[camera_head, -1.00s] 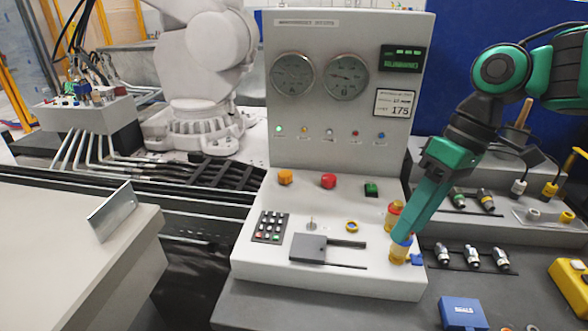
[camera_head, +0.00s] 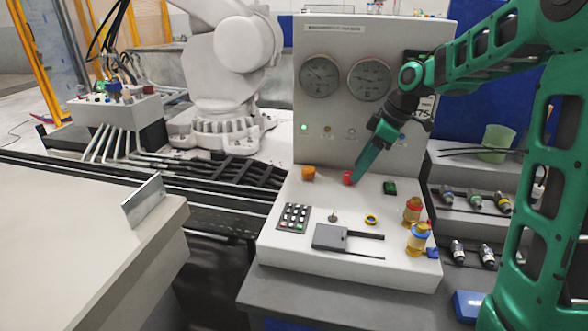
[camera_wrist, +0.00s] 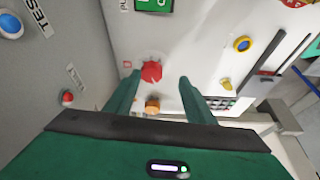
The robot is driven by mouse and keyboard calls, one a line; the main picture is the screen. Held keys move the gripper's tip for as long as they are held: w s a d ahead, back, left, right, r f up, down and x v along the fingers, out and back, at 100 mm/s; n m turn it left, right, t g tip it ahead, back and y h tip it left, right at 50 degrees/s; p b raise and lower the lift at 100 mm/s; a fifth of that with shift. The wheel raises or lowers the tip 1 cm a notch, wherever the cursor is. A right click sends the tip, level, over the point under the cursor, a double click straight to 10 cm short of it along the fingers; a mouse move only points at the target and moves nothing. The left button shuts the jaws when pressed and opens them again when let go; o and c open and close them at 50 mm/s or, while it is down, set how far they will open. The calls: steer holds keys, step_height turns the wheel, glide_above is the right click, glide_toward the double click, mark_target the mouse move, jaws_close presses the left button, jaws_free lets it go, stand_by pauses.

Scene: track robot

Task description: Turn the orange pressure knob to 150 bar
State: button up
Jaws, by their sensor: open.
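The orange knob (camera_head: 308,173) sits at the left of the white console's sloped top (camera_head: 290,250). In the wrist view the orange knob (camera_wrist: 152,105) shows between my fingers, nearer the palm. My gripper (camera_head: 357,178) is above the red button (camera_head: 347,178), to the right of the orange knob. In the wrist view my gripper (camera_wrist: 158,82) has its two fingers apart and empty, with the red button (camera_wrist: 151,71) just beyond the tips. Two round gauges (camera_head: 320,76) are on the upright panel; their readings are too small to tell. The number sign (camera_head: 421,112) is partly hidden by my arm.
A green button (camera_head: 390,188) is right of the red one. A keypad (camera_head: 293,216), a lever, a dark grey plate (camera_head: 330,237) and two yellow-bodied fittings (camera_head: 418,240) stand nearer the front. A white robot arm (camera_head: 230,60) stands behind left.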

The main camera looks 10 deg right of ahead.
steer(key=shift+w+a+f, duration=0.15)
steer(key=shift+w+a, duration=0.15)
steer(key=shift+w, duration=0.25)
glide_toward(309, 169)
steer(key=x, duration=0.5)
steer(key=shift+d+f, duration=0.1)
steer(key=shift+f, duration=0.05)
steer(key=shift+x, duration=1)
steer(key=shift+w+a+f, duration=0.1)
steer(key=shift+a+f, duration=0.2)
steer(key=shift+f, duration=0.2)
steer(key=c, duration=1.1)
